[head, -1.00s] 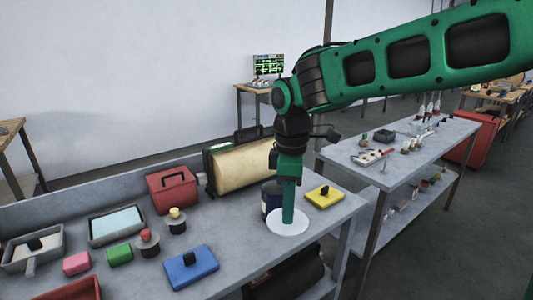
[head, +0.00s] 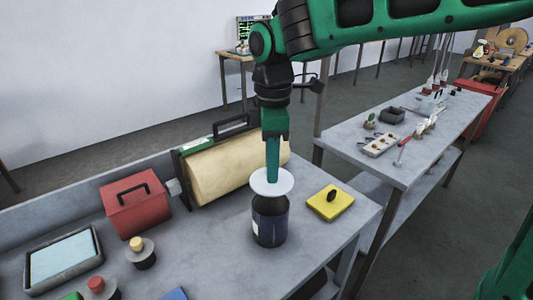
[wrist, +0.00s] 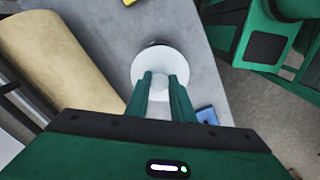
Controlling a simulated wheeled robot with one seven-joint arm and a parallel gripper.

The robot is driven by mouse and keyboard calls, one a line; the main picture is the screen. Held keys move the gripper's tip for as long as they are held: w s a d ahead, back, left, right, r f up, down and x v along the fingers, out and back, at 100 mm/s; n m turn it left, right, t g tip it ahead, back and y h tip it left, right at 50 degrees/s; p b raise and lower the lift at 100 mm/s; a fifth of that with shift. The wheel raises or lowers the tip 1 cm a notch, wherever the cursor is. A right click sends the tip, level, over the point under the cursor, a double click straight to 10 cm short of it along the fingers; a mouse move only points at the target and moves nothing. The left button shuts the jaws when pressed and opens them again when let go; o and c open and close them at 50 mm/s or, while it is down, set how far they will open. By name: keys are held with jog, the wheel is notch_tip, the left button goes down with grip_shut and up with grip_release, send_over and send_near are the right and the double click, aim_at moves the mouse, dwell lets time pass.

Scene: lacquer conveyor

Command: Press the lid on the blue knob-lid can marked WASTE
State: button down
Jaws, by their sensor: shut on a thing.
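A dark blue can (head: 269,222) with a pale label stands upright near the right end of the grey bench. Its marking is too small to read. My gripper (head: 272,178) points straight down and is shut on the knob of a round white lid (head: 285,184). The lid is level and sits at the can's mouth. I cannot tell whether it touches the rim or hovers just above. In the wrist view the lid (wrist: 158,58) lies between and beyond my fingertips (wrist: 160,80) and hides nearly all of the can.
A yellow block with a dark knob (head: 331,203) lies right of the can. A large beige roll (head: 225,168) lies behind it, with a red toolbox (head: 137,207) to the left. A second bench (head: 385,165) stands at right. The bench front beside the can is clear.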

aim_at(271, 187)
jog(key=shift+w+a+f, duration=0.1)
jog(key=shift+a+f, duration=0.05)
jog(key=shift+f, duration=3)
jog(key=shift+f, duration=0.2)
dwell(0.4)
jog(key=c, duration=1.5)
grip_release()
jog(key=shift+o, duration=0.8)
jog(key=o, duration=0.4)
jog(key=shift+c, duration=0.2)
